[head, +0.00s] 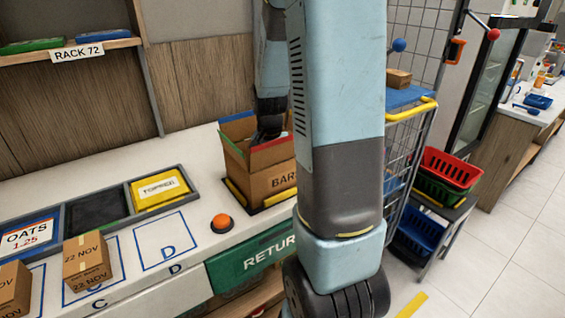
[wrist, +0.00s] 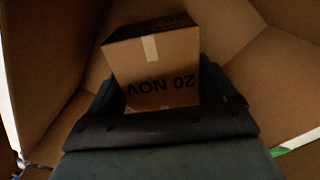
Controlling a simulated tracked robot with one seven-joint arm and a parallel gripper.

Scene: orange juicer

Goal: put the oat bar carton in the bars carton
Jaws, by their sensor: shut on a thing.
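The bars carton (head: 262,184) is an open brown box with raised flaps on the counter, lettered "BAR" on its front, partly behind my arm. My gripper (head: 270,128) reaches down into its open top. In the wrist view my gripper (wrist: 160,95) is shut on a small brown carton (wrist: 152,62) with tape and "20 NOV" printed on it, seen upside down. The bars carton's inner walls (wrist: 50,60) surround it. I cannot tell whether the held carton touches the bottom.
Two cartons marked "22 NOV" (head: 87,262) stand at the counter's left front. An orange button (head: 222,222) sits before the bars carton. Square D (head: 166,240) is empty. A wire trolley (head: 408,150) stands at the right.

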